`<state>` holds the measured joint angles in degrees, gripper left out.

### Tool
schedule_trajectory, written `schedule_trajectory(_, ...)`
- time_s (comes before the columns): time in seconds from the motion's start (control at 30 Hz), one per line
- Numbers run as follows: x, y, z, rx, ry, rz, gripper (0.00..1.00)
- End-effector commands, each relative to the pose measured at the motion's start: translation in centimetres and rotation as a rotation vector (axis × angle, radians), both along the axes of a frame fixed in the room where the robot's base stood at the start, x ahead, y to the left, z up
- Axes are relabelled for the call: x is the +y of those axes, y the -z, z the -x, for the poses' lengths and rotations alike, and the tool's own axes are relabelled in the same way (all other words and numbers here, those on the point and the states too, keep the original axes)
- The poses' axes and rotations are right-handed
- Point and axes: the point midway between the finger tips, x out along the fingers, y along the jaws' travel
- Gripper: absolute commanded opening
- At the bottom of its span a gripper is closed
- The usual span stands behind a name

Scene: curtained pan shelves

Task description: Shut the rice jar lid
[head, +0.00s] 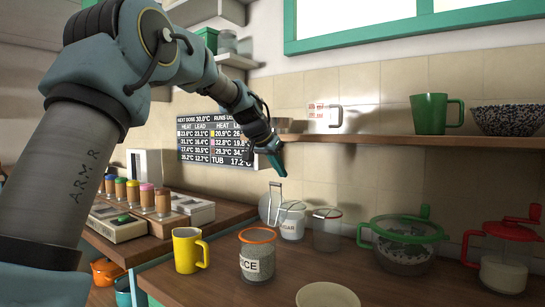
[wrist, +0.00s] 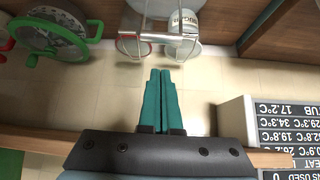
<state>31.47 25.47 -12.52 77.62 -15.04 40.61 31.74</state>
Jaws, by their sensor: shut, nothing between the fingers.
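The rice jar (head: 257,262) is a clear jar with an orange ring at its top, standing on the wooden counter near the front. Its label is partly turned away. A grey disc shows inside the orange ring; I cannot tell whether it is a lid or the jar's open mouth. The jar does not show clearly in the wrist view. My gripper (head: 277,166) is shut and empty, high above the counter, behind and above the rice jar and apart from it. Its teal fingers (wrist: 160,100) also show closed together in the wrist view.
Behind are the sugar jar (head: 292,222) with a raised wire loop and a red-rimmed jar (head: 327,230). A green-handled vessel (head: 404,245) stands right. A shelf (head: 400,140) overhangs the back.

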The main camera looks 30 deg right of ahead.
Motion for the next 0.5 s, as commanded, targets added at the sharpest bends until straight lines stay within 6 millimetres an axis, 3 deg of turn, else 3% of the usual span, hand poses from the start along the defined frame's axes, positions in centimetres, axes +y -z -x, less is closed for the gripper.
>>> schedule_trajectory(0.13, -1.6, 2.0, -0.7, 0.003, 0.001, -0.003, 0.0)
schedule_trajectory(0.3, 0.9, 1.7, 0.3, 0.0, -0.002, -0.001, 0.0)
schedule_trajectory(0.5, 2.1, 1.9, 1.0, 0.001, -0.001, -0.001, 0.0)
